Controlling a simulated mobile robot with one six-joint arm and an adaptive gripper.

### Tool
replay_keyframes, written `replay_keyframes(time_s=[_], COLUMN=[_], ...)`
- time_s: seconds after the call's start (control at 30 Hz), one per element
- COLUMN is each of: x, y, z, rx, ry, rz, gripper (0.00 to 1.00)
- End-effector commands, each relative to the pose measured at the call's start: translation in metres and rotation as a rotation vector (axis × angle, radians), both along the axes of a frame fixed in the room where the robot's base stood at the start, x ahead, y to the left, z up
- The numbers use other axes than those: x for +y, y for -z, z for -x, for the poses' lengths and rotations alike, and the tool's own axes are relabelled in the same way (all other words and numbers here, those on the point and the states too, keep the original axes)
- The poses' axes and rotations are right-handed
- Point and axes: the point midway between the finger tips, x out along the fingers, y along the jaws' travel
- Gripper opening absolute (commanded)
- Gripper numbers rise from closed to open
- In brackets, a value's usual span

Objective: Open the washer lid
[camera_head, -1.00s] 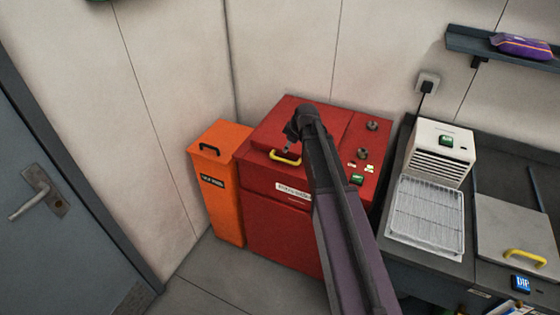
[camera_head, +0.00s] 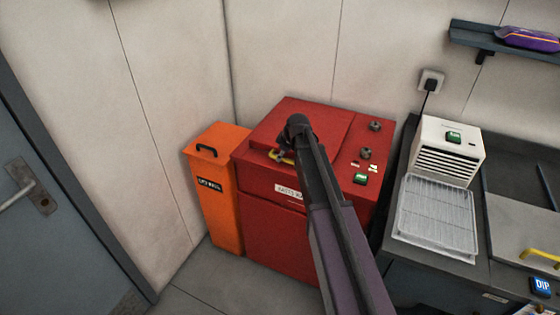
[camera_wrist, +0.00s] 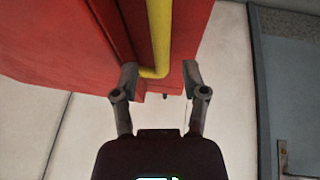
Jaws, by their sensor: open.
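The red washer (camera_head: 262,245) stands in the corner, with its lid (camera_head: 322,125) lying flat and shut on top. The lid's yellow handle (camera_head: 281,158) is partly hidden behind my arm in the head view. In the wrist view the handle (camera_wrist: 158,35) runs down the picture and bends near my fingertips. My gripper (camera_wrist: 158,80) is open, with one finger on each side of the handle's bent end. I cannot tell whether a finger touches it. In the head view my gripper is mostly hidden by the wrist.
An orange bin (camera_head: 212,190) stands left of the washer. Knobs (camera_head: 375,126) and a green switch (camera_head: 361,178) sit on the washer's right side. A bench holds a white unit (camera_head: 445,150) and a wire rack (camera_head: 437,220). A grey door (camera_head: 60,220) is at far left.

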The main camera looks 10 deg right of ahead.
Motion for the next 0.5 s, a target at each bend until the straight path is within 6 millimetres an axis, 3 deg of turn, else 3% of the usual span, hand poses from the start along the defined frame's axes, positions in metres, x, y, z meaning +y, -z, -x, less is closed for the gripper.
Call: replay_keyframes(time_s=[0.2, 0.5], x=[0.0031, 0.0042], y=[0.0133, 0.0154], z=[-0.0049, -0.0062], rx=[0.000, 0.000], ry=[0.000, -0.001], rz=[0.000, 0.000], gripper=[0.57, 0.57])
